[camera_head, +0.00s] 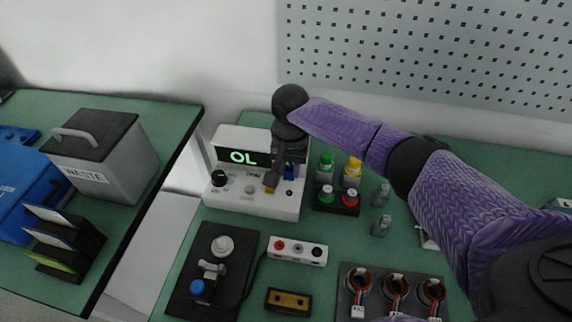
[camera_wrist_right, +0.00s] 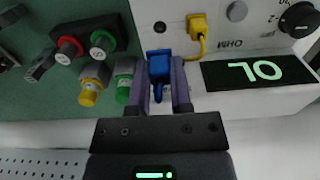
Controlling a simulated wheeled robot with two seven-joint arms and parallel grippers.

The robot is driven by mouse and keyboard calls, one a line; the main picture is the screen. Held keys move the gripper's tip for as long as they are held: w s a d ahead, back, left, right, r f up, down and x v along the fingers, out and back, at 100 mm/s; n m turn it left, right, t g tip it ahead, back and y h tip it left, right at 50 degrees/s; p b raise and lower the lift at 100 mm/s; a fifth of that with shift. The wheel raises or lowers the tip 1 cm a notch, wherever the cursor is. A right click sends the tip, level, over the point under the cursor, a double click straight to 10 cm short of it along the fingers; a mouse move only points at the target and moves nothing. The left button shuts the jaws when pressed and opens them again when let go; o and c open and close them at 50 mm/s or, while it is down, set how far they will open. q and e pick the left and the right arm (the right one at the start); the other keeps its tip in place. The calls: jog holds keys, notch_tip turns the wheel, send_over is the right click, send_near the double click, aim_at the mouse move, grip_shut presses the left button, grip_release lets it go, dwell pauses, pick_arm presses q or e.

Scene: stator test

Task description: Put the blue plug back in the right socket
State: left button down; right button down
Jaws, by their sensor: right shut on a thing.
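The white meter (camera_head: 230,195) stands on the green table and its display reads OL. A yellow plug (camera_head: 270,189) with a yellow cable sits in its front; it also shows in the wrist view (camera_wrist_right: 197,24). Beside it is a dark, empty round socket (camera_wrist_right: 160,28), the right one in the head view (camera_head: 290,192). My right gripper (camera_wrist_right: 164,76) is shut on the blue plug (camera_wrist_right: 159,64), which is close to the meter face, apart from the socket. The blue plug shows partly behind the gripper in the head view (camera_head: 290,172). My left gripper is not in view.
Green and yellow bottles (camera_head: 352,172) and a black block with green and red knobs (camera_head: 338,203) stand just right of the meter. A white terminal box (camera_head: 297,250) lies in front. A grey waste bin (camera_head: 105,160) is on the left table.

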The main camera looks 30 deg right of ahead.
notch_tip(320, 180, down, 4)
jog(key=b, duration=0.4)
jog(key=shift+r, duration=0.35)
jog(key=shift+p, duration=0.55)
jog(key=shift+f, duration=0.2)
jog(key=shift+f+p, duration=0.1)
jog(key=shift+p, duration=0.3)
jog(key=shift+f, duration=0.45)
